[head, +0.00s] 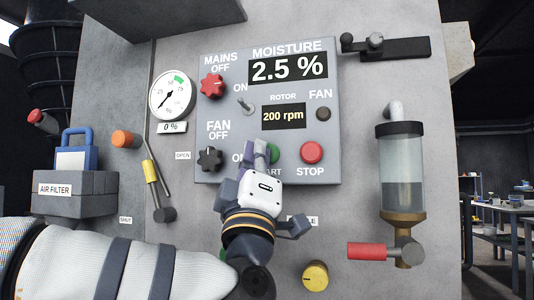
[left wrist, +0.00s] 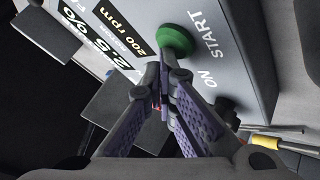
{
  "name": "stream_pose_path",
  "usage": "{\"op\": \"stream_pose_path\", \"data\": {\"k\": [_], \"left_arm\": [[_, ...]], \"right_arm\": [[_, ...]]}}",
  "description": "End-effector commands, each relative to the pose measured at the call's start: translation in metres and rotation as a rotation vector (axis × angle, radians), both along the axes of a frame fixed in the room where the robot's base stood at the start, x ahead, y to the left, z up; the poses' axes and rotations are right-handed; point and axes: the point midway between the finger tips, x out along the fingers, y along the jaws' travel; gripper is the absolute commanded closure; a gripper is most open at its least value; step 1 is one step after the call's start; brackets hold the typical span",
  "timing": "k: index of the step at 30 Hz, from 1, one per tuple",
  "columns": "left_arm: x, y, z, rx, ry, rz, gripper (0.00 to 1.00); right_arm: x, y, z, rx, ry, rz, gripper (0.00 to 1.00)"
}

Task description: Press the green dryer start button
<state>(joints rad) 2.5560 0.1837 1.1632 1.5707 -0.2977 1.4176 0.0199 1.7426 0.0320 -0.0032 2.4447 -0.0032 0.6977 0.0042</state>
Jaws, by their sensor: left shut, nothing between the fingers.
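The green start button (head: 273,152) sits on the grey control panel (head: 225,130), left of the red STOP button (head: 312,152). In the head view it is partly covered by my left gripper (head: 258,152). In the left wrist view the green button (left wrist: 175,40) shows as a round domed cap beside the START label. My left gripper (left wrist: 163,68) is shut and empty, its fingertips together close to the button's edge. I cannot tell whether they touch it. My right gripper is in neither view.
The panel also has a red mains knob (head: 213,86), a black fan knob (head: 210,159), a metal toggle (head: 246,106) and displays reading 2.5 % and 200 rpm. A yellow knob (head: 316,276) and a red-handled valve (head: 368,251) stick out below.

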Motion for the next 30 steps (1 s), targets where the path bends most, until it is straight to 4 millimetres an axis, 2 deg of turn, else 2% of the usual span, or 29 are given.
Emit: {"op": "stream_pose_path", "data": {"k": [8,18,27,30], "left_arm": [[-0.001,0.0,0.0,0.001,0.0,-0.001,1.0],[-0.017,0.005,0.001,0.002,-0.001,-0.002,1.0],[-0.018,0.006,0.0,0.001,0.0,-0.001,1.0],[-0.026,0.008,0.002,0.0,-0.002,-0.001,1.0]], "right_arm": [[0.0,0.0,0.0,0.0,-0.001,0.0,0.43],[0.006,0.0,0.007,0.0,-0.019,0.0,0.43],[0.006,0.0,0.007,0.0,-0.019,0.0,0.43],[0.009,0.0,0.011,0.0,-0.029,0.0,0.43]]}}
